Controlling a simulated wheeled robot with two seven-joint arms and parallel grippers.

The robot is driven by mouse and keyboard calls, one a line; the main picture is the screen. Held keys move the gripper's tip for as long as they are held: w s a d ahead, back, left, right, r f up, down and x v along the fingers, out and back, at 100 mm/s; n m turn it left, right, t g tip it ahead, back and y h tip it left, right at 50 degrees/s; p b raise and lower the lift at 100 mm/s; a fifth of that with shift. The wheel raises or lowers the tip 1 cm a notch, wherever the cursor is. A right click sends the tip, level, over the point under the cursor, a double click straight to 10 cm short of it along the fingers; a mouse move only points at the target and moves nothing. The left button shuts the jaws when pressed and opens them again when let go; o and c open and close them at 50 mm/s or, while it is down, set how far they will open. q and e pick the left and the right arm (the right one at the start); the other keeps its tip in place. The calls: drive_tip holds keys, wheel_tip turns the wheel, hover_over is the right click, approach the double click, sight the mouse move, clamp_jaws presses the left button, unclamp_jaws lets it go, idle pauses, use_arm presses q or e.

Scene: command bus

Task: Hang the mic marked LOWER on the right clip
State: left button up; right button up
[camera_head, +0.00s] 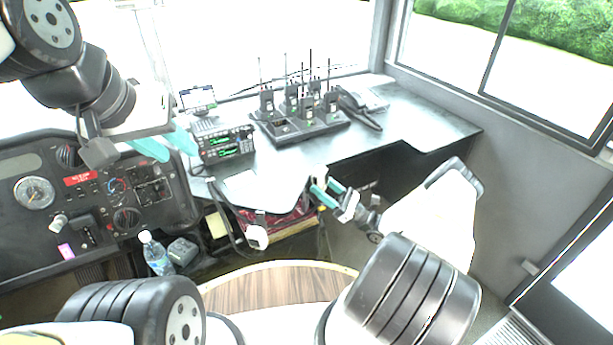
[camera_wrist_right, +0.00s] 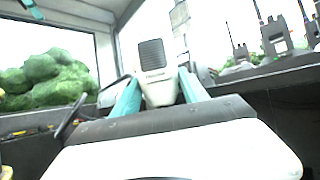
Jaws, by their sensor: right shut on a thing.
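My right gripper (camera_head: 325,192) is shut on a pale mic (camera_head: 319,172) near the front edge of the desk. In the right wrist view the mic (camera_wrist_right: 155,72) stands upright between the teal fingers (camera_wrist_right: 158,98), its dark grille facing the camera. No marking on it is readable. Another pale mic (camera_head: 257,236) hangs at the desk's front edge, left of my right gripper. A cord runs down near it from the two-unit radio (camera_head: 227,146). I cannot make out a free right clip. My left gripper (camera_head: 166,145) is open and empty, left of the radio.
A charger tray (camera_head: 300,133) with several handheld radios stands at the back of the desk (camera_head: 410,118), beside a desk phone (camera_head: 361,106). The dashboard (camera_head: 95,195) fills the left. A water bottle (camera_head: 156,254) stands low by it. The desk's right part is bare.

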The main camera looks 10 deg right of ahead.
sight(307, 206)
drive_tip(key=shift+t+y, duration=0.3)
drive_tip(key=shift+y, duration=0.1)
drive_tip(key=shift+s+a+f, duration=0.3)
drive_tip(key=shift+a+f, duration=0.05)
drive_tip(key=shift+f, duration=0.5)
drive_tip(key=shift+s+a+f, duration=0.25)
drive_tip(key=shift+a+f, duration=0.15)
drive_tip(key=shift+f, duration=0.45)
drive_tip(key=shift+s+a+f, duration=0.3)
drive_tip(key=shift+a+f, duration=0.05)
drive_tip(key=shift+f, duration=1.25)
drive_tip(key=shift+w+f, duration=0.15)
drive_tip(key=shift+f, duration=0.95)
drive_tip(key=shift+f, duration=0.25)
drive_tip(key=shift+f, duration=0.25)
drive_tip(key=shift+f, duration=0.25)
drive_tip(key=shift+f, duration=0.35)
